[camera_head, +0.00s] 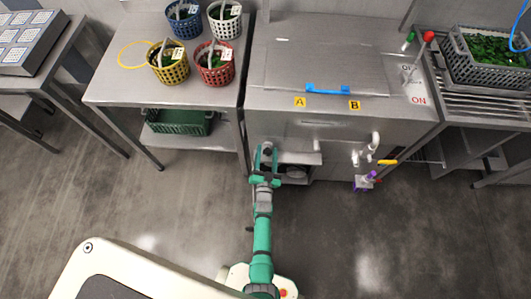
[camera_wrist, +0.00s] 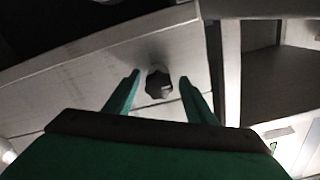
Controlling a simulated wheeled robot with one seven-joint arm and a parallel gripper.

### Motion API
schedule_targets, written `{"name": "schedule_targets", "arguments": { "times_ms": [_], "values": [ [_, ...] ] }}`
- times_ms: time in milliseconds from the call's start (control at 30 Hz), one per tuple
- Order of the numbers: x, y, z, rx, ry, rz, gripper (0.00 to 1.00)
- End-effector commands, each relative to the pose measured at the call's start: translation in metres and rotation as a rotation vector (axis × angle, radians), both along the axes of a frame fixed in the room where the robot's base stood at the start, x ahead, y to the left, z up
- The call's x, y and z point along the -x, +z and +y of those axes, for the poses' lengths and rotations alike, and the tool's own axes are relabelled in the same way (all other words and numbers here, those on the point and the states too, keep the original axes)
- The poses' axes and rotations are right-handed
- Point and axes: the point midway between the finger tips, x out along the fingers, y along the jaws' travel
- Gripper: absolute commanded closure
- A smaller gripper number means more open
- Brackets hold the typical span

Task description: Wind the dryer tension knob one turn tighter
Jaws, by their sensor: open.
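The dark, lobed knob (camera_wrist: 159,84) sits on a pale metal panel (camera_wrist: 85,75) in the wrist view. My gripper (camera_wrist: 160,79) is open, with one green finger on each side of the knob and a visible gap on both sides. Whether the fingertips reach past the knob's face is hard to tell. In the head view my gripper (camera_head: 266,156) is at the front left of the steel machine (camera_head: 340,115), low beside its open recess. The knob is not clearly distinguishable there.
Several baskets of greens stand on the left steel table (camera_head: 115,90). The machine has a blue handle (camera_head: 327,89), yellow A and B labels, and valves (camera_head: 368,150) at its front right. A grey crate of greens (camera_head: 485,60) stands at right. The floor (camera_head: 400,245) is clear.

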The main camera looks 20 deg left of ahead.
Motion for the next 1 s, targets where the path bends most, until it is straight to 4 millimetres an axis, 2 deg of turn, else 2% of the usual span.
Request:
{"name": "schedule_targets", "arguments": {
  "times_ms": [233, 433, 867, 1000],
  "values": [
    [0.0, 0.008, -0.002, 0.0, -0.002, 0.001, 0.5],
    [0.003, 0.034, 0.001, 0.0, 0.004, -0.002, 0.5],
    [0.048, 0.088, -0.01, -0.001, 0.006, 0.0, 0.5],
    [0.07, 0.098, -0.016, 0.001, 0.005, 0.002, 0.5]
  ]
}}
